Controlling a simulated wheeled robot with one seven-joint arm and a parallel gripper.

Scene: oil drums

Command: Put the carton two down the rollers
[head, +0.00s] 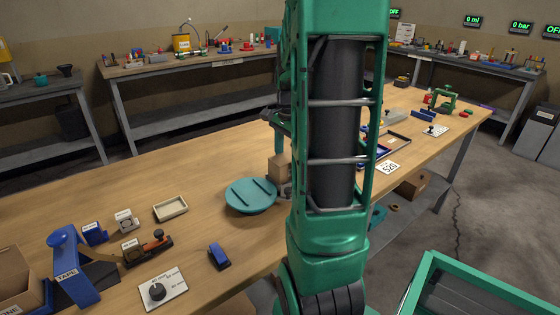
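A small brown carton (279,167) shows just left of my arm, at the far edge of the teal round plate (250,196). No label on it can be read, and my arm hides its right side. A small grey part that may be my gripper (285,189) shows below this carton; the fingers are hidden, so I cannot tell whether they hold it. A green frame (480,291) with a grey bed stands at the bottom right, perhaps the rollers. Another brown carton (413,186) is on the shelf under the bench.
On the wooden bench (200,170) are a blue tape dispenser (75,270), a dial plate (162,291), a tray (170,209) and a "520" card (389,167). Cracked floor (480,200) is clear at right.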

